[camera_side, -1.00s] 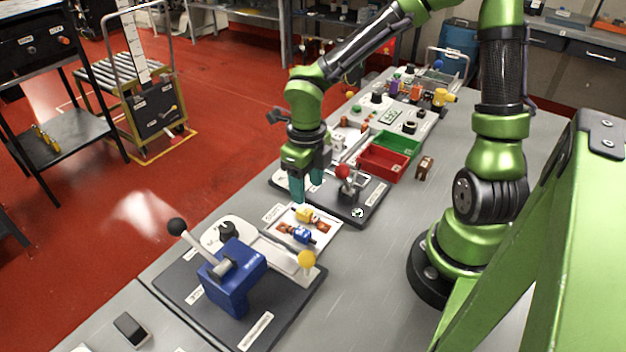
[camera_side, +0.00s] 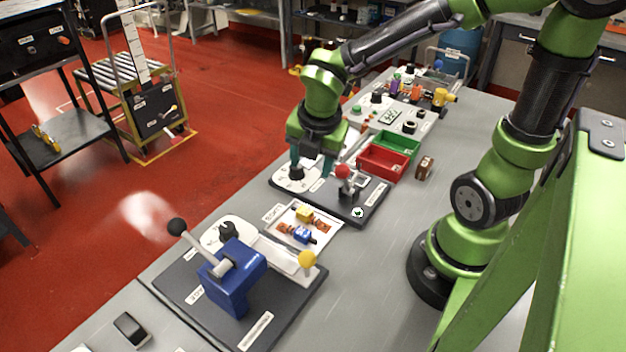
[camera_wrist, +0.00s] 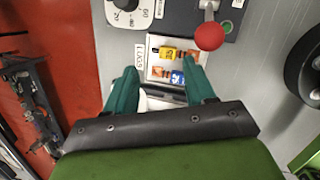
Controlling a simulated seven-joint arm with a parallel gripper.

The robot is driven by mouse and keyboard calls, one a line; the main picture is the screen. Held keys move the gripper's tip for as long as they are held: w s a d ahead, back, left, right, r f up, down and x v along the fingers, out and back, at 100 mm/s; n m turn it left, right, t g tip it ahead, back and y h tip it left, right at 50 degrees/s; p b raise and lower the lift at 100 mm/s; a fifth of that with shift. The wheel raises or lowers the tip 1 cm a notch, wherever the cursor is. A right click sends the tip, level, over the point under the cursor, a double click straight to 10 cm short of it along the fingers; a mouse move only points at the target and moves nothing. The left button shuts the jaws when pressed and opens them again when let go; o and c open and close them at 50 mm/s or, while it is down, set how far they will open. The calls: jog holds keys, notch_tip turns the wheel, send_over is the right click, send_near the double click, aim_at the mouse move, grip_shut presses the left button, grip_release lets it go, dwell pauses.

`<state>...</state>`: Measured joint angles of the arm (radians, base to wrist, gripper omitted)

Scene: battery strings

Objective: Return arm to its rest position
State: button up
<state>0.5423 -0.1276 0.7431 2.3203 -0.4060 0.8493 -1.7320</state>
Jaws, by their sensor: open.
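My gripper (camera_side: 312,170) hangs over the dark board with a white dial (camera_side: 297,177) and a red-knobbed lever (camera_side: 343,173) in the side view. In the wrist view, the teal fingers of my gripper (camera_wrist: 158,68) are spread apart with nothing held between them. Beyond the fingertips in the wrist view are a yellow piece (camera_wrist: 169,52) and a blue piece (camera_wrist: 177,77) on a white card. The same yellow piece (camera_side: 304,214) and blue piece (camera_side: 303,235) lie on that card in the side view, apart from my gripper.
A blue lever press (camera_side: 236,279) on a dark base stands at the near left. A red bin (camera_side: 383,161) and a green bin (camera_side: 398,143) sit right of my gripper, with a small brown object (camera_side: 425,167) beside them. The bench's right middle is clear.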

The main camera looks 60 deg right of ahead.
jog(key=s+r+m+t+y, duration=0.2)
jog(key=r+m, duration=0.3)
jog(key=m, duration=0.7)
jog(key=s+r+m+t+y, duration=0.1)
jog(key=s+r+m, duration=0.3)
jog(key=m, duration=0.9)
jog(key=shift+s+r+t+y, duration=0.2)
jog(key=shift+r+t+y, duration=0.2)
jog(key=shift+r+t, duration=0.45)
jog(key=shift+a, duration=0.1)
